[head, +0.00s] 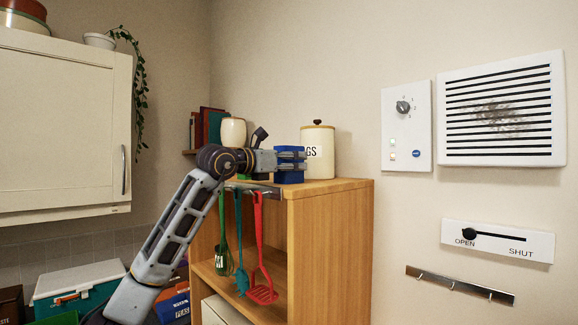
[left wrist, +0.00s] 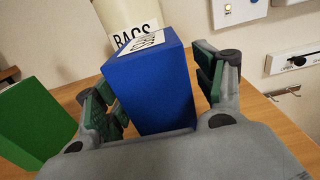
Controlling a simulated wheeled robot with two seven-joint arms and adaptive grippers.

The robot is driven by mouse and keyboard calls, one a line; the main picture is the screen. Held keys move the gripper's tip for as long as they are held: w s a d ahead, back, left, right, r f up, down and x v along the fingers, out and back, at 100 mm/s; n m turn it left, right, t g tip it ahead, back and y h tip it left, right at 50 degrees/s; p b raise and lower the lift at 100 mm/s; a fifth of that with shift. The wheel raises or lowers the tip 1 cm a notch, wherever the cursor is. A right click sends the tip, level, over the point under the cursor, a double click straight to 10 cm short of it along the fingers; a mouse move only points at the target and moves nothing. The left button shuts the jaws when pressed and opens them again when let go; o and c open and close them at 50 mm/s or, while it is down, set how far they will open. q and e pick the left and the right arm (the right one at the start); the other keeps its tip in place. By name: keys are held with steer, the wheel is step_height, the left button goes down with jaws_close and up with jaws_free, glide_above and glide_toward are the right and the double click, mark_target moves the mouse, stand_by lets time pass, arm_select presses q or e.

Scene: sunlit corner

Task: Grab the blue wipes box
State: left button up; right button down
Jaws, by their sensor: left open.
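The blue wipes box (left wrist: 152,92) stands on the wooden cabinet top, with a white label on its upper face. It also shows in the head view (head: 288,163), partly hidden behind my gripper. My left gripper (head: 302,160) is open, its fingers reaching level across the box. In the left wrist view, the left gripper (left wrist: 158,88) has one finger on each side of the box. I cannot tell whether either finger touches it. My right gripper is not in view.
A cream canister marked BAGS (left wrist: 125,18) stands close behind the box. A green box (left wrist: 35,122) stands to the left. Utensils (head: 262,250) hang from the wooden cabinet (head: 335,240). The wall has a control panel (head: 406,150) and vent.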

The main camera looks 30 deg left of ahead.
arm_select(q)
steer(key=c, duration=1.2)
steer(key=shift+r, duration=0.25)
steer(key=shift+r, duration=4.8)
